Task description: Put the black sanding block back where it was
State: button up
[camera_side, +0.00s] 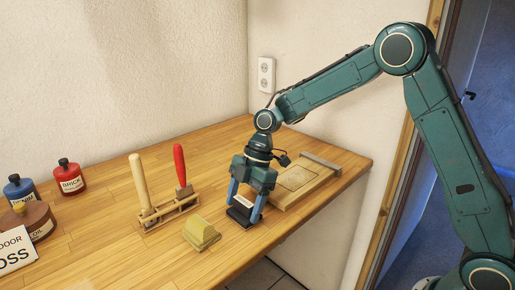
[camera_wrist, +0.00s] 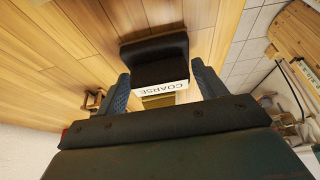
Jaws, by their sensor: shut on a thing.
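The black sanding block (camera_side: 239,215) is between the blue fingers of my gripper (camera_side: 244,207), which points down near the table's front edge. My gripper is shut on it. In the wrist view the block (camera_wrist: 155,56) shows its black body and a white label reading COARSE, with a finger on each side. The block is at or just above the wooden table (camera_side: 110,190); I cannot tell whether it touches.
A wooden rack (camera_side: 170,213) holds a pale-handled tool and a red-handled one, left of my gripper. A wooden board (camera_side: 300,179) with an end bar lies close on the right. Red (camera_side: 69,178) and blue (camera_side: 18,190) bottles and a brown tin (camera_side: 30,222) stand far left.

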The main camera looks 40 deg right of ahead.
jog(key=shift+f, duration=0.1)
jog(key=o, duration=0.9)
jog(key=shift+o, duration=0.2)
jog(key=v, duration=1.2)
jog(key=shift+r, duration=0.25)
